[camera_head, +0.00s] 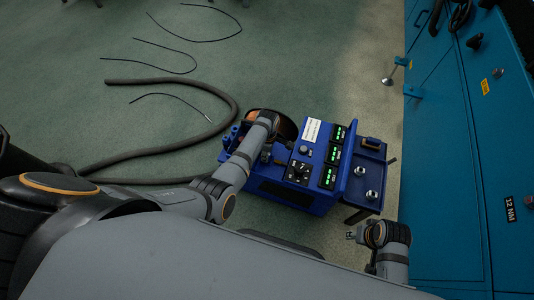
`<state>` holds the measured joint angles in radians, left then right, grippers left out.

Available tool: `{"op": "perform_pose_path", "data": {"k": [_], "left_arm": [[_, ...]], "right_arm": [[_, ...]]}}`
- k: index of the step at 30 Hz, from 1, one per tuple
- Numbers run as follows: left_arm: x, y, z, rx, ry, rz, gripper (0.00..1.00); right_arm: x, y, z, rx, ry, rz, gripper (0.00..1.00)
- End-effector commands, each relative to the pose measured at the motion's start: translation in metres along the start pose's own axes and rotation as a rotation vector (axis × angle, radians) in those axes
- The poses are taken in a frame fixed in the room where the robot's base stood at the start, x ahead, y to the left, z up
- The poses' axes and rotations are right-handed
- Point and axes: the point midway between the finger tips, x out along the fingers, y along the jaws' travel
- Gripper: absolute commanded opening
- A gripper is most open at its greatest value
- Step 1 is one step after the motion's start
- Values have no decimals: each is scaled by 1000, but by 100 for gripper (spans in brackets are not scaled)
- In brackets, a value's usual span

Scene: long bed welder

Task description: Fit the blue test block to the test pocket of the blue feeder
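The blue feeder (318,203) stands on the floor at centre, with green-lit displays, a black dial panel and a side shelf (371,170) on its right. The shelf carries two shiny round knobs and a small brownish fitting (371,143); I cannot tell whether this is the test pocket. I cannot make out a separate blue test block. My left arm reaches over the feeder's left part; its gripper (266,152) is small and dark there, its fingers unclear. My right gripper (354,235) is just below the shelf, apart from it, its fingers too small to read.
A large blue machine (460,150) with small levers fills the right side. A thick grey hose (225,110) curves over the green floor left of the feeder, and thin black cables (165,53) lie farther back. A narrow strip of floor separates feeder and machine.

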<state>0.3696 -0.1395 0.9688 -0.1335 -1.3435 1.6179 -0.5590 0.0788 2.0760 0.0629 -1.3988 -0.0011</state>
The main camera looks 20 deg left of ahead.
Motion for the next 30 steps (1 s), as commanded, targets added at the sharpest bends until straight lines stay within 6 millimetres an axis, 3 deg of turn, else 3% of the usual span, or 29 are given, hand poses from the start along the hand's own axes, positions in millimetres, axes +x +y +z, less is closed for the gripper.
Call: {"op": "perform_pose_path", "data": {"k": [1,2,7,15,19,30], "left_arm": [[-1,1,0,0,0,1,0],[-1,1,0,0,0,1,31],[-1,0,0,0,0,1,54],[-1,0,0,0,0,0,54],[-10,1,0,0,0,3,54],[-93,1,0,-1,-1,3,54]], "right_arm": [[0,0,0,0,0,0,40],[0,0,0,0,0,0,40],[0,0,0,0,0,0,40],[0,0,0,0,0,0,40],[0,0,0,0,0,0,40],[0,0,0,0,0,0,40]]}}
